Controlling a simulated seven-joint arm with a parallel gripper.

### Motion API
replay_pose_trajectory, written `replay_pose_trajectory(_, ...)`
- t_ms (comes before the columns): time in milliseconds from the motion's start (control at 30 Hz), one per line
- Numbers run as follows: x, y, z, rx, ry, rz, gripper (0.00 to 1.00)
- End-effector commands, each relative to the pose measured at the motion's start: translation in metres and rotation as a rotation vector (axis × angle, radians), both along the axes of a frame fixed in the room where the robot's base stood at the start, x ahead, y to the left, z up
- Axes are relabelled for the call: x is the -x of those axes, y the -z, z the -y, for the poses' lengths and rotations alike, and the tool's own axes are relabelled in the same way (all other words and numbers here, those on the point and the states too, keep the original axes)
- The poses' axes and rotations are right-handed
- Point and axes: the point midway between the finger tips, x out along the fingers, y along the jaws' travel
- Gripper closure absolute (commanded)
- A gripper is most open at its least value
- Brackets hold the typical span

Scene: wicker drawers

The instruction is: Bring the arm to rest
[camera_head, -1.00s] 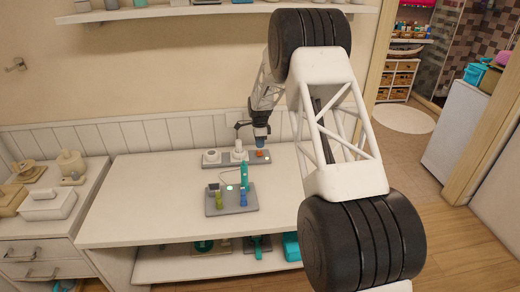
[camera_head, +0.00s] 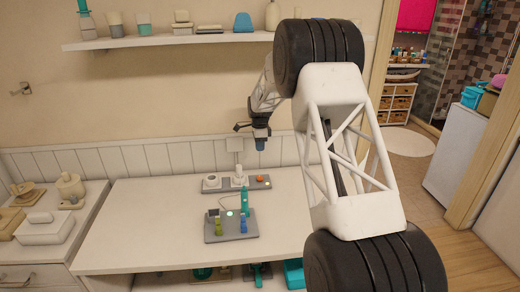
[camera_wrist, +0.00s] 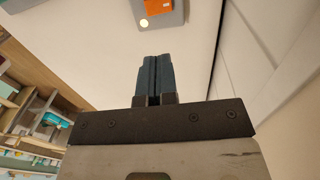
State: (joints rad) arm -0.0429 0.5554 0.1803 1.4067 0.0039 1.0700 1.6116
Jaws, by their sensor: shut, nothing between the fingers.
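My gripper (camera_head: 260,145) hangs above the back of the white table (camera_head: 140,215), pointing down, its fingers closed together with nothing between them. In the wrist view its dark blue fingers (camera_wrist: 154,78) lie side by side. The gripper is clear of the strip, with a gap between.
A grey stand (camera_head: 232,234) with a teal upright toothbrush (camera_head: 245,200) and small coloured items sits at the table's middle. A wall shelf (camera_head: 160,41) with bottles and boxes is above. A drawer unit (camera_head: 35,260) with wicker-coloured items stands at left. The table's left part is bare.

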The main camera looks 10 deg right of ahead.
Motion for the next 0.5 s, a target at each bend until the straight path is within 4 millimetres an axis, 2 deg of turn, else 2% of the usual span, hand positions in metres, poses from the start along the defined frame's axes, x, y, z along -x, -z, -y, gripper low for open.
replay_pose_trajectory(267,0.001,-0.002,0.0,0.0,-0.003,0.002,1.0)
replay_pose_trajectory(500,0.017,-0.022,0.003,-0.003,-0.048,0.012,1.0)
